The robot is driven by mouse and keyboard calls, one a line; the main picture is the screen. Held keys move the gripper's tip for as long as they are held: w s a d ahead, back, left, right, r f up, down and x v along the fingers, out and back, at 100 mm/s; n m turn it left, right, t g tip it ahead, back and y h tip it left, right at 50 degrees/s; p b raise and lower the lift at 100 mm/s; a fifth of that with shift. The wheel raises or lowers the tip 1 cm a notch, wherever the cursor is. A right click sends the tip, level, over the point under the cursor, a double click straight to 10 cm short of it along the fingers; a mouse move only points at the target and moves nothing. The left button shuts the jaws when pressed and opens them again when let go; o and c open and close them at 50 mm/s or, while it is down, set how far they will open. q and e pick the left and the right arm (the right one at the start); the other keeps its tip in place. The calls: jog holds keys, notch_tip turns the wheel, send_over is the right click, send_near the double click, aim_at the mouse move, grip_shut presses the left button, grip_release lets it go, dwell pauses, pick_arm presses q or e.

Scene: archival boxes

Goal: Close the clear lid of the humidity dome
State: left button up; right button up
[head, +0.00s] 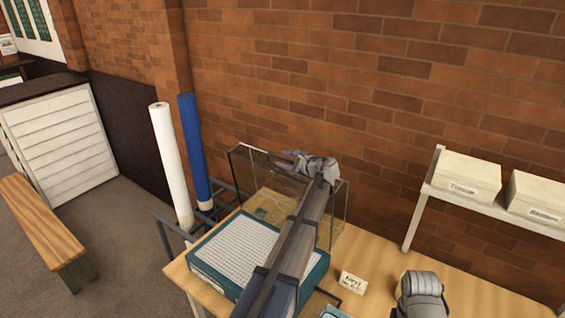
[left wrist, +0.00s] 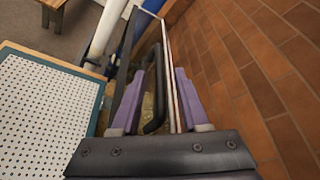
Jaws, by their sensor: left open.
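The humidity dome has a teal base with a white perforated grid top (head: 236,250); the base also shows at the left in the left wrist view (left wrist: 45,105). Its clear, dark-edged lid (head: 262,180) stands open, upright at the back of the base. My left gripper (head: 290,158) is at the lid's top edge, its jaws open. In the left wrist view, the black bar handle (left wrist: 152,92) and a pale lid edge lie between the purple fingers (left wrist: 160,72); contact cannot be told. My left arm hides part of the base and lid.
A white roll (head: 170,165) and a blue roll (head: 194,150) stand in a rack left of the table (head: 380,262). A small label card (head: 353,283) stands on the table. A shelf with boxes (head: 463,182) is at the right. A brick wall is close behind.

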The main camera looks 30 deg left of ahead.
pick_arm(q)
jog(key=shift+w+a+f, duration=0.2)
jog(key=shift+w+a, duration=0.05)
jog(key=shift+a, duration=0.3)
grip_shut()
jog(key=shift+s, duration=0.1)
dwell(0.9)
